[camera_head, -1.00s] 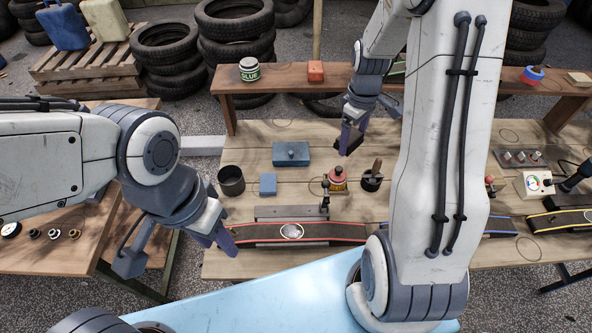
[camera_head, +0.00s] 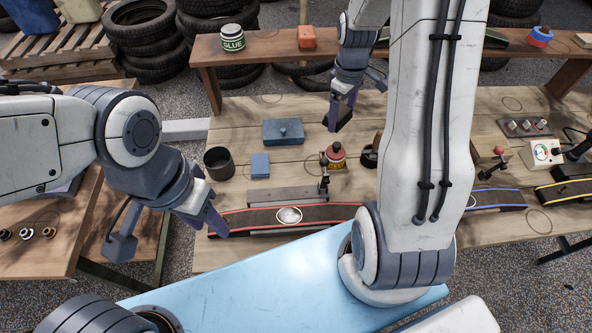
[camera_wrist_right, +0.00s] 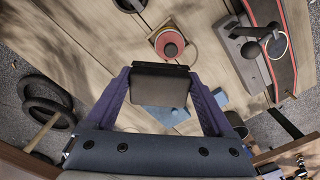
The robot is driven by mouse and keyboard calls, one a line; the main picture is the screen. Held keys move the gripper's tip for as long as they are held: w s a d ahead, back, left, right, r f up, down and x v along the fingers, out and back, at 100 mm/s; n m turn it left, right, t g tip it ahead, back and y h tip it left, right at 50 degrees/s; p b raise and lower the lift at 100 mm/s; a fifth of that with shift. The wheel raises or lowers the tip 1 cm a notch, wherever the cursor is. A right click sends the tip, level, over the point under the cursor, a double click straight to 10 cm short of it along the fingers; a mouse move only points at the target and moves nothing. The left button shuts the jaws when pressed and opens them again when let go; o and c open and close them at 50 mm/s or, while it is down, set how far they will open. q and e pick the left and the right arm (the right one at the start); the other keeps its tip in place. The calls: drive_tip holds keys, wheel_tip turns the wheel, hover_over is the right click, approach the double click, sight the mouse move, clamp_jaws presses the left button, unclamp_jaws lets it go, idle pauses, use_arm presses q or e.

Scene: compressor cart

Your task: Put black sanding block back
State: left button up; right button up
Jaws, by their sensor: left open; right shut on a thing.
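My right gripper (camera_head: 341,112) is shut on the black sanding block (camera_wrist_right: 160,88) and holds it in the air above the back part of the wooden bench (camera_head: 400,112). In the right wrist view the block sits between the two purple fingers of the gripper (camera_wrist_right: 160,80). In the head view it is a small dark shape at the fingertips. My left gripper (camera_head: 209,222) is open and empty at the left end of the belt with the red edge (camera_head: 260,217).
A blue box (camera_head: 283,131), a smaller blue block (camera_head: 260,165), a dark cup (camera_head: 219,163) and a red-topped container (camera_head: 335,156) stand on the bench. My right arm hides part of the bench.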

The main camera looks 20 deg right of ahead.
wheel_tip(320, 180, down, 4)
drive_tip(key=b, duration=0.3)
drive_tip(key=shift+a+f, duration=0.2)
drive_tip(key=p, duration=0.2)
hover_over(297, 167)
wheel_tip(297, 167, down, 7)
drive_tip(key=shift+r, duration=0.2)
wheel_tip(297, 167, down, 3)
drive_tip(key=shift+f, duration=0.1)
use_arm(q)
wheel_tip(297, 167, down, 2)
drive_tip(key=shift+f, duration=0.1)
use_arm(e)
drive_tip(key=shift+f, duration=0.45)
use_arm(q)
drive_tip(key=shift+f, duration=0.1)
